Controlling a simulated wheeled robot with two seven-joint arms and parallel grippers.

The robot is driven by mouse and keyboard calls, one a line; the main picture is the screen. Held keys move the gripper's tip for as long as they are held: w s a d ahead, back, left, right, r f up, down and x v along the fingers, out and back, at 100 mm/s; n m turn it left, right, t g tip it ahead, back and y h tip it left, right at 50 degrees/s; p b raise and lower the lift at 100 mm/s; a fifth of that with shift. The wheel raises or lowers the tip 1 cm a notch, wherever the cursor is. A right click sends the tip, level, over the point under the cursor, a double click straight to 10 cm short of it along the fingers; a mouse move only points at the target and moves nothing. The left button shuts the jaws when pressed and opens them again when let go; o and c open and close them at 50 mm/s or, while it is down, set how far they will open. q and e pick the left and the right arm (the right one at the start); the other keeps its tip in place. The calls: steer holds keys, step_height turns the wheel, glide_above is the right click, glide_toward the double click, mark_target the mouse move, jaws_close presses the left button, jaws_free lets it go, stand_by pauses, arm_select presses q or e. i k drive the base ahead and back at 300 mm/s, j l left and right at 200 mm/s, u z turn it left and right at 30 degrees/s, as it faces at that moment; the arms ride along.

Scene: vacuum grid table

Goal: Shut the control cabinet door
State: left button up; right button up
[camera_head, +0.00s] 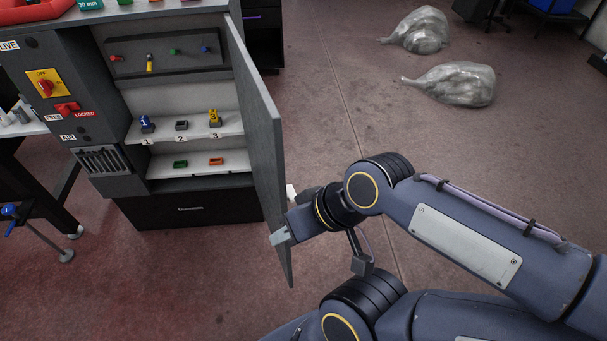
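The control cabinet (185,212) stands at the left in the head view. Its grey door (258,120) stands open on the right side, swung out toward me, so the shelves inside are in plain view. My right gripper (287,232) is at the lower part of the door's free edge. A grey fingertip overlaps the door face there. I cannot tell whether the fingers are closed on the door or only beside it. A small pale piece shows just right of the door edge, partly hidden by the gripper. My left gripper is not in view.
Inside are small coloured parts on a white upper shelf (190,128) and a lower shelf (200,171). A yellow switch panel (42,75) is on the left front. Two grey bags (455,86) lie on the floor at upper right. The floor between them and the door is clear.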

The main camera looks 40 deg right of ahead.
mark_target(262, 120)
steer(key=l+z, duration=0.1)
steer(key=l, duration=1.6)
steer(key=i+l+z, duration=0.1)
steer(key=l+z, duration=0.2)
steer(key=l, duration=0.3)
